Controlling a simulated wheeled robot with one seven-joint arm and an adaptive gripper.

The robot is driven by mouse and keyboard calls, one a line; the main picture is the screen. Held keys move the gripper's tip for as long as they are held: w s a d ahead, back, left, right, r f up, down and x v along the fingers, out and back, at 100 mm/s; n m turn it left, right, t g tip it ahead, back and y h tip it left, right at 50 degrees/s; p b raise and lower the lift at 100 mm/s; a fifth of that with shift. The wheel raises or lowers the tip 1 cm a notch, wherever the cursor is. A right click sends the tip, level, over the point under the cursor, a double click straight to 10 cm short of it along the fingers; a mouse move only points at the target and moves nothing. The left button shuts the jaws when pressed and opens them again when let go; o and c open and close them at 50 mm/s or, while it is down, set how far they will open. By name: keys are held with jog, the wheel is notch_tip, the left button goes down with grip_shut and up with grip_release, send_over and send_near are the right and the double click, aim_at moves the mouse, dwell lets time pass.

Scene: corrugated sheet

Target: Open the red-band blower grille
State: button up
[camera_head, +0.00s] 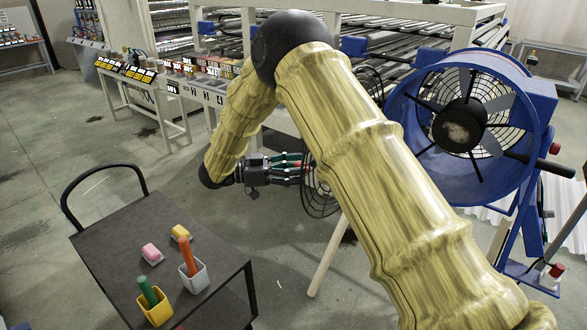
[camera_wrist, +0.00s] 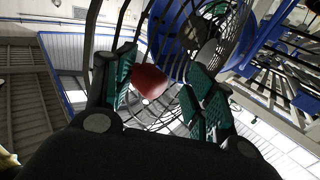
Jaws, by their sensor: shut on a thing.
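My gripper (camera_head: 300,168) reaches right from the arm's end, in the middle of the head view. Its green-padded fingers are around a red piece, which shows as a red rounded grip (camera_wrist: 150,81) between the pads in the wrist view. A black wire grille (camera_head: 319,200) stands at the fingertips, partly hidden by my arm. Its curved wires (camera_wrist: 172,30) fill the middle of the wrist view. Which blower this grille belongs to is hidden by my arm. A blue drum blower (camera_head: 543,90) with a dark fan stands at the right.
A dark table (camera_head: 120,240) at lower left holds yellow (camera_head: 154,313) and white (camera_head: 193,279) cups, and pink (camera_head: 152,253) and yellow (camera_head: 180,233) blocks. A bench with boxes (camera_head: 205,90) stands behind. A pale post (camera_head: 327,258) rises below the grille. Floor at left is clear.

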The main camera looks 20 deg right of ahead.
jog(key=shift+d+f, duration=0.1)
jog(key=shift+d, duration=0.1)
jog(key=v, duration=1.2)
jog(key=shift+a, duration=0.2)
